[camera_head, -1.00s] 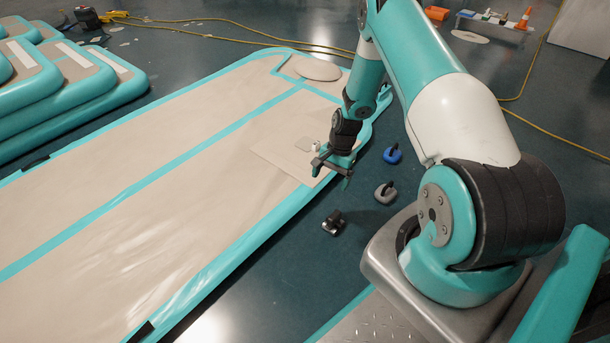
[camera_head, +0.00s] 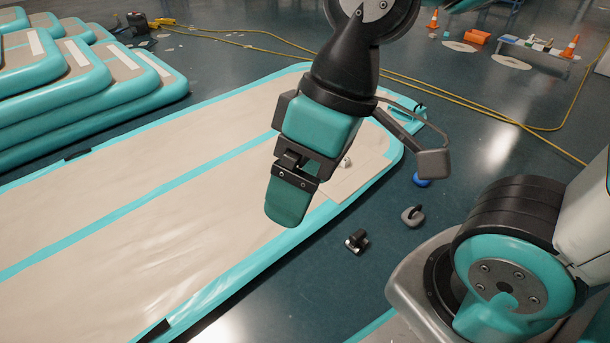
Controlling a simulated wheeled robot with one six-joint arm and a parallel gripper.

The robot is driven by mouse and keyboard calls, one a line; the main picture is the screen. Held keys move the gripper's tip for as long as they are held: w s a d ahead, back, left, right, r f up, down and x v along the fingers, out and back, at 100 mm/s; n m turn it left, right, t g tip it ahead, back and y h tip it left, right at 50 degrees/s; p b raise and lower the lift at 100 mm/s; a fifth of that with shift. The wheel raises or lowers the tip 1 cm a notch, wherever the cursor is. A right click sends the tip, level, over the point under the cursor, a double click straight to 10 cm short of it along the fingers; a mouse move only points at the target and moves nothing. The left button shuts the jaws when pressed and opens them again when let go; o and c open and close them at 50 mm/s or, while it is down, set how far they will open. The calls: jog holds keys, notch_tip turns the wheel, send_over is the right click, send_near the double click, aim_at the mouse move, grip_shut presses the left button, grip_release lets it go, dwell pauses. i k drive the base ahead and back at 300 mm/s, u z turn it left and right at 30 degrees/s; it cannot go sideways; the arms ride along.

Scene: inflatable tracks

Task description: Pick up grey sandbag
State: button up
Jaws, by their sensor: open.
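The grey sandbag (camera_head: 413,215) looks like a small grey rounded weight with a dark handle. It rests on the dark floor, between the inflatable track and my base. My gripper (camera_head: 287,205) hangs over the track, up and to the left of the sandbag and apart from it. It is open and nothing shows in it. One teal finger faces the camera; the other finger is hidden behind it.
A black weight (camera_head: 356,240) lies left of the sandbag. A blue weight (camera_head: 421,180) lies behind it, partly covered by my arm. The long beige inflatable track (camera_head: 130,240) fills the left. Yellow cables (camera_head: 470,110) cross the floor behind.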

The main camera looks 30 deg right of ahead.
aim_at(413, 216)
jog(key=z, duration=1.4)
